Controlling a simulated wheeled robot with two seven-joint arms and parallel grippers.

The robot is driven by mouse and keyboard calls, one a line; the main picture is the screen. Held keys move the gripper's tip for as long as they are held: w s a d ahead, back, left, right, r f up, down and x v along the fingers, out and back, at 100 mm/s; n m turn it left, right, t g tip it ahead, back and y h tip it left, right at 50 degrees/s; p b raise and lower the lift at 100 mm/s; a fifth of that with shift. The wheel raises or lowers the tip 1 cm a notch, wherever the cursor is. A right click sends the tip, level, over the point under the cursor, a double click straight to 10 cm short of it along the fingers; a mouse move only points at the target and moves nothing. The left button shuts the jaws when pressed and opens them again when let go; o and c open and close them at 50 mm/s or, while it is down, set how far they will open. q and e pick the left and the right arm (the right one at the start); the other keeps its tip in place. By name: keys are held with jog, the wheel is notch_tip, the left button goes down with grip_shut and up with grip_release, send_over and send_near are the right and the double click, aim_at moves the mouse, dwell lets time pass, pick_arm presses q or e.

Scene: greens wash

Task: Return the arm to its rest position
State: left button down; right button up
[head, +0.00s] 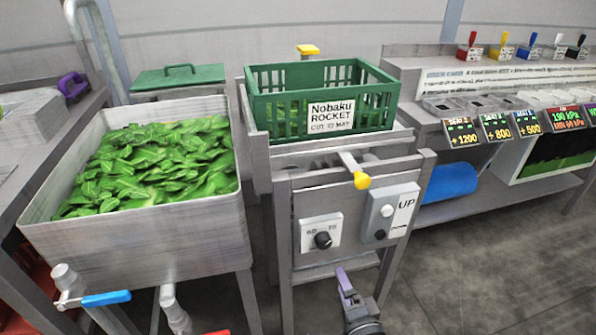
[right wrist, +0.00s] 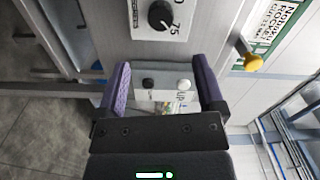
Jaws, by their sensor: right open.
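My right gripper (head: 354,289) is at the bottom of the head view, low in front of the metal stand with the dial and buttons. It is open and empty, and its purple-padded fingers also show apart in the right wrist view (right wrist: 161,72). Between and beyond the fingers, the wrist view shows the panel with a black button and a white button (right wrist: 183,85). The dial (right wrist: 161,14) is above them. I see no contact between the fingers and the stand. My left gripper is not in view.
A sink (head: 150,238) full of green leaves stands left, with a blue-handled valve (head: 106,298) below. A green crate (head: 280,78) labelled Nobaku Rocket sits on the stand, above a yellow-tipped lever (head: 361,180). A blue roll (head: 450,183) lies on the right shelf. Floor (head: 480,265) is clear at right.

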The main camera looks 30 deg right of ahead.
jog(key=s+a+f+n+g+y+p, duration=0.35)
jog(key=s+f+n+g+p, duration=0.2)
jog(key=s+f+n, duration=0.4)
pick_arm(q)
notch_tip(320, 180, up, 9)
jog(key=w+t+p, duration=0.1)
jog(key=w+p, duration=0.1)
jog(key=p, duration=0.1)
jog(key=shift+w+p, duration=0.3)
jog(key=shift+p, duration=0.1)
pick_arm(e)
jog(key=s+f+n+g, duration=0.2)
jog(key=s+n+g, duration=0.2)
jog(key=s, duration=0.5)
jog(key=s+f+n+g, duration=0.3)
jog(key=s+n+g, duration=0.1)
jog(key=s, duration=0.6)
jog(key=s+a+f+n+g, duration=0.1)
jog(key=s+f+n+g, duration=0.2)
jog(key=s, duration=0.7)
jog(key=shift+n+g, duration=0.45)
jog(key=shift+g, duration=0.4)
jog(key=shift+s+a, duration=0.1)
